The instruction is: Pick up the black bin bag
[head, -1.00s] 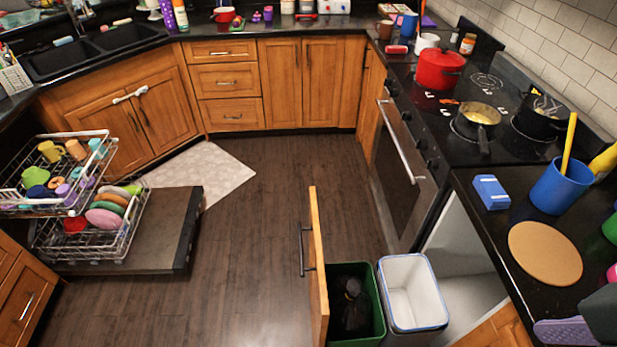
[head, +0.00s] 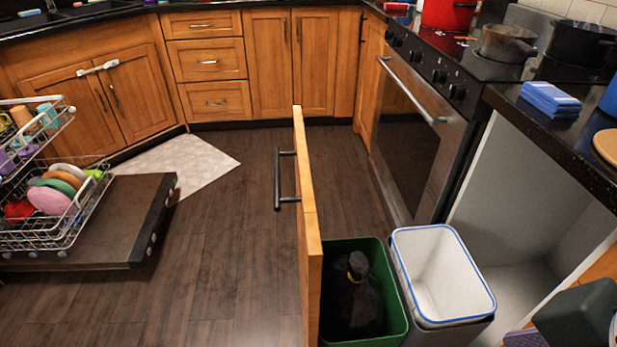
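The black bin bag (head: 355,300) sits inside the green bin (head: 395,290) at the bottom centre of the head view. Its gathered, knotted top points up, with a small tan band near the knot. Nothing touches the bag from above. What appears to be part of my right gripper (head: 526,338), a dark block with a purple pad, shows at the bottom right, apart from the bag and to its right. Its fingers are mostly cut off, so its opening cannot be judged. My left gripper is not in view.
A pull-out drawer front (head: 306,230) with a dark handle stands left of the green bin. An empty white-lined bin (head: 440,265) is beside it on the right. The dishwasher (head: 110,215) is open at left, with a loaded rack (head: 45,240). Floor between is clear.

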